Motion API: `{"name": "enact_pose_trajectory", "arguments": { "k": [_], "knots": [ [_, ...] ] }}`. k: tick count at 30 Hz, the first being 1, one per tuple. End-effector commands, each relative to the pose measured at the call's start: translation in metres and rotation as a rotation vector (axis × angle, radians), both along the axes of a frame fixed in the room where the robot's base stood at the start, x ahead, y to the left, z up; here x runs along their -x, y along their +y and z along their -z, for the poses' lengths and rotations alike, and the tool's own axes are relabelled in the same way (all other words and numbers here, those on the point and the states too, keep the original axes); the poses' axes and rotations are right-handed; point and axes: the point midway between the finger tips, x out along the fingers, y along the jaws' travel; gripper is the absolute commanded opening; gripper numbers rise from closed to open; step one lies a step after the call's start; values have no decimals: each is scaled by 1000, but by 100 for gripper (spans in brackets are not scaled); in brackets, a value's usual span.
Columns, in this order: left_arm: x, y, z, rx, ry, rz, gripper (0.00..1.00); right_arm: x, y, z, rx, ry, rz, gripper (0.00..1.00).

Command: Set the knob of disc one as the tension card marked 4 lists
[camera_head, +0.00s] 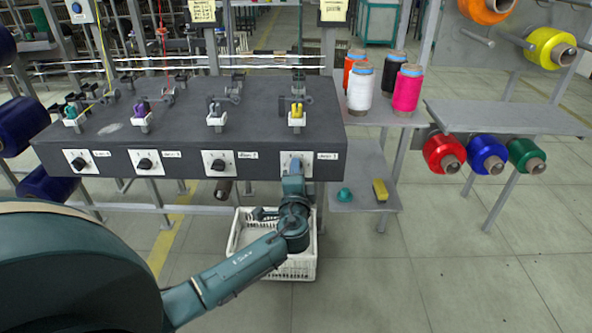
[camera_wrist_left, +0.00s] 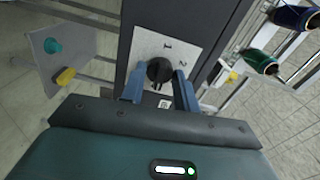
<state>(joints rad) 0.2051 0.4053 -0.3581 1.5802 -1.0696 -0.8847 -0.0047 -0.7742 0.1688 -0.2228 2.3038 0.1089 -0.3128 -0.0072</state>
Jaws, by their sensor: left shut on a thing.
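The grey machine bench (camera_head: 185,112) has a row of dark knobs on white plates along its front. My left gripper (camera_head: 294,170) is at the rightmost plate, in front of its knob, and hides it in the head view. In the left wrist view, that black knob (camera_wrist_left: 158,70) sits between the two blue-grey fingers of my left gripper (camera_wrist_left: 160,90), shut on it. Its white dial plate (camera_wrist_left: 186,42) shows small numerals; the pointer setting is unclear. Yellow cards (camera_head: 202,11) and (camera_head: 333,10) hang above the bench; their writing is too small to read. My right gripper is out of view.
The other knobs (camera_head: 217,164) stand to the left. A white crate (camera_head: 301,270) is on the floor below my left arm. A low shelf (camera_head: 365,200) carries a teal item (camera_head: 345,194) and a yellow block (camera_head: 380,190). Thread cones (camera_head: 407,90) stand right of the bench.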

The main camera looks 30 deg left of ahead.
Motion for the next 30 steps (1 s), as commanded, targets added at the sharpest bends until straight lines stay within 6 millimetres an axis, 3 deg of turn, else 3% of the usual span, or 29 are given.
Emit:
{"name": "enact_pose_trajectory", "arguments": {
  "k": [22,23,30],
  "knots": [
    [0,-1,-1,-82,49,2,8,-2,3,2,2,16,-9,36],
    [0,-1,-1,-82,49,2,32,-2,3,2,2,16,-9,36],
    [0,0,0,-81,48,1,51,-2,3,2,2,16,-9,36]
  ]
}}
